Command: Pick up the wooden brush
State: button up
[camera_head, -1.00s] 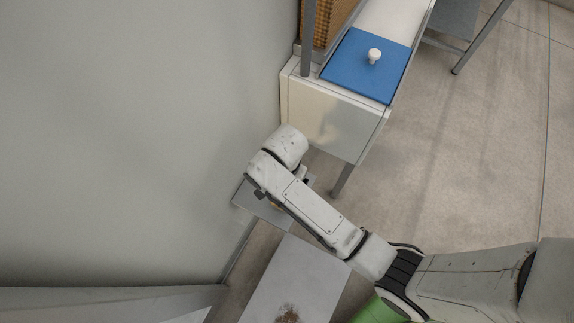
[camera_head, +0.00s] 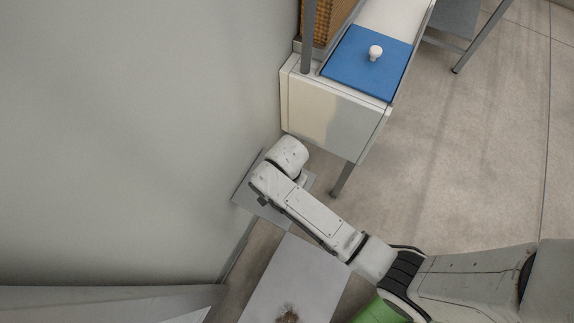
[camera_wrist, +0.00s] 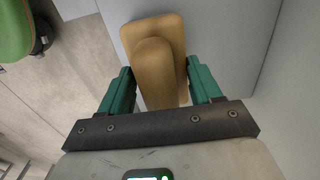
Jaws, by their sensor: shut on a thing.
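The wooden brush (camera_wrist: 152,40) shows in the wrist view as a tan wooden piece with rounded ends, lying between the green fingers of my gripper (camera_wrist: 157,88). The fingers are shut on it. A grey surface lies behind it; I cannot tell whether the brush touches that surface. In the head view my arm hides my gripper and the brush, over a small grey plate (camera_head: 248,196) beside the wall.
A white cabinet (camera_head: 325,115) with a blue panel (camera_head: 350,70) and a white knob (camera_head: 376,52) stands just beyond my arm. A pale board with a brown patch (camera_head: 288,313) lies at the bottom. A wall (camera_head: 130,130) closes the left; open floor (camera_head: 470,160) lies right.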

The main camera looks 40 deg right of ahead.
jog(key=c, duration=0.5)
jog(key=shift+r, duration=0.15)
jog(key=shift+r, duration=0.2)
notch_tip(320, 180, up, 2)
jog(key=shift+r+p, duration=0.1)
jog(key=shift+p, duration=0.3)
jog(key=s+a+r+p, duration=0.2)
jog(key=s+a+r, duration=0.5)
jog(key=s+r, duration=0.3)
jog(key=shift+s+a, duration=0.35)
jog(key=shift+s, duration=0.55)
